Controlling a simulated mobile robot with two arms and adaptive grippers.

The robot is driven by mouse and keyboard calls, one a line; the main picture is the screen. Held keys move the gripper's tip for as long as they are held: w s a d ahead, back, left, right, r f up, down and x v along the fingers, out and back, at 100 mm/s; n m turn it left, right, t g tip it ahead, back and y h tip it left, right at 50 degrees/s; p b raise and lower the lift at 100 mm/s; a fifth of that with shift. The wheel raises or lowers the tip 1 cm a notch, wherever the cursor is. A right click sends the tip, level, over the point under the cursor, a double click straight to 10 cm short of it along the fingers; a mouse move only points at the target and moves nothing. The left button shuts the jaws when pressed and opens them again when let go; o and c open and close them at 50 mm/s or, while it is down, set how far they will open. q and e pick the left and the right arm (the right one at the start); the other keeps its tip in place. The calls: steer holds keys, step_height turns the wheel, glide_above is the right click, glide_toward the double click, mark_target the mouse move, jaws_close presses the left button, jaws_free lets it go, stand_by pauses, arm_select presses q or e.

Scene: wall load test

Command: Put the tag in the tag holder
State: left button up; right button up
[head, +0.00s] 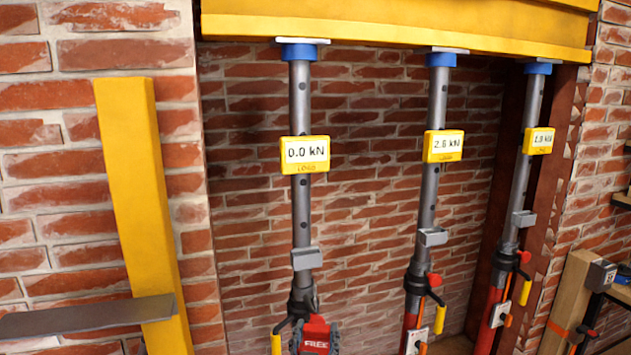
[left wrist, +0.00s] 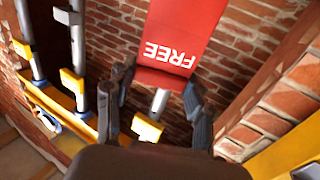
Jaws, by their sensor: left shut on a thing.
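A red tag marked FREE (head: 315,341) is at the bottom of the head view, in front of the leftmost prop's lower part. It also shows large in the left wrist view (left wrist: 180,40). My left gripper (head: 315,332) is shut on the tag, a finger on each side of it. Small grey holders sit on the left prop (head: 305,258), the middle prop (head: 433,237) and the right prop (head: 523,218). The tag is below the left prop's holder and apart from it in the picture. My right gripper is not in view.
Yellow displays read 0.0 kN (head: 305,154) on the left prop and 2.6 kN (head: 444,146) on the middle one. A third display (head: 538,141) is hard to read. The props stand under a yellow beam (head: 400,32). A yellow post (head: 145,210) stands at left.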

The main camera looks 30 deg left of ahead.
arm_select(q)
steer(key=w+a+r+n+g+y+p, duration=0.1)
steer(key=w+a+r+n+g+y, duration=0.1)
steer(key=w+a+r, duration=0.4)
steer(key=w+a+r+n+g+y+p, duration=0.1)
steer(key=w+a+r+n+y+p, duration=0.15)
steer(key=r, duration=0.55)
steer(key=g+y+p, duration=0.2)
glide_toward(303, 205)
steer(key=shift+h, duration=0.25)
steer(key=w+a+r, duration=0.4)
steer(key=a+r, duration=0.1)
steer(key=shift+w+a, duration=0.15)
steer(key=shift+a, duration=0.2)
steer(key=shift+a+f, duration=0.1)
steer(key=shift+w+d+f+t+b, duration=0.15)
steer(key=shift+d+f+t+b, duration=0.2)
steer(key=shift+f+b, duration=0.85)
steer(key=shift+f, duration=0.5)
steer(key=shift+a+f+b, duration=0.15)
steer(key=shift+f+b, duration=0.2)
steer(key=shift+f, duration=0.55)
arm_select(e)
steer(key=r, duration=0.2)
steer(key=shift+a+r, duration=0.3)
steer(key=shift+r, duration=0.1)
